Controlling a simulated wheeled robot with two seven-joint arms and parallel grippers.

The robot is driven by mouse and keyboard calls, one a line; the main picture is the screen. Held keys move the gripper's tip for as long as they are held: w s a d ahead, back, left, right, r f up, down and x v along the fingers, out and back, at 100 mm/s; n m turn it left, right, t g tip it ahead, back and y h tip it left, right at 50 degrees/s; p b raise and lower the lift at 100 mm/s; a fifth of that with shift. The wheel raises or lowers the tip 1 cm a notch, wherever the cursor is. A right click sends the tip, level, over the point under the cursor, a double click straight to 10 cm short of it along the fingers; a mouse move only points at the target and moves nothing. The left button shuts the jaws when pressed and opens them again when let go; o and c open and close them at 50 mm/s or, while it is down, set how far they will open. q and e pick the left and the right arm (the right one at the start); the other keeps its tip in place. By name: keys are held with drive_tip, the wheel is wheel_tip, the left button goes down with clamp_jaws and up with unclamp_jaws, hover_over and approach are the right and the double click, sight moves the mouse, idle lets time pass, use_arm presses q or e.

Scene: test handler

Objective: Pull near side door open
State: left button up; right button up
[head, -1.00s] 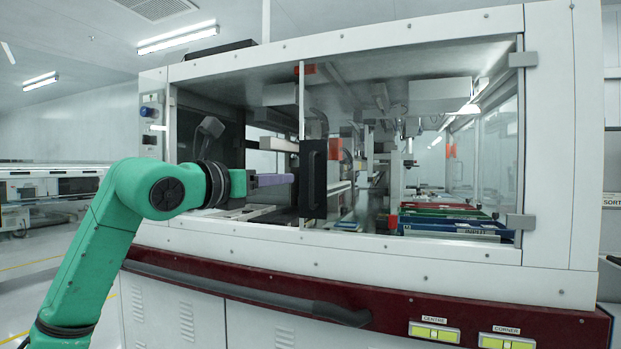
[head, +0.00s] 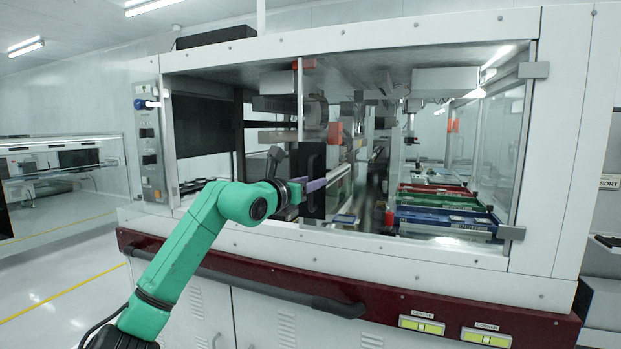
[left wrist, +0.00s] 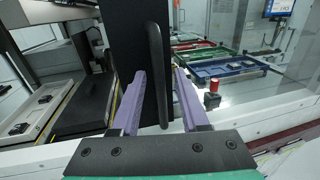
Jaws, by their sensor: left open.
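The near side door is a clear glass pane (head: 375,110) with hinges on its right. It looks shut, in line with the machine's white front frame. Its upright black handle (head: 312,160) sits near the pane's left edge. My left gripper (head: 315,187) is in front of the handle's lower part. In the left wrist view, its two purple fingers (left wrist: 160,73) are open and the black handle bar (left wrist: 154,80) stands between them, with a gap showing on either side. The exact depth of the fingers around the bar is hard to tell. My right gripper is out of view.
Behind the glass are green (head: 432,197) and blue (head: 445,218) trays and a red one. A dark red band with a rail (head: 280,297) runs below the door. A control panel (head: 148,140) is at the left. The floor at the left is clear.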

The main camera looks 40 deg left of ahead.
use_arm(q)
clamp_jaws()
idle(1.3)
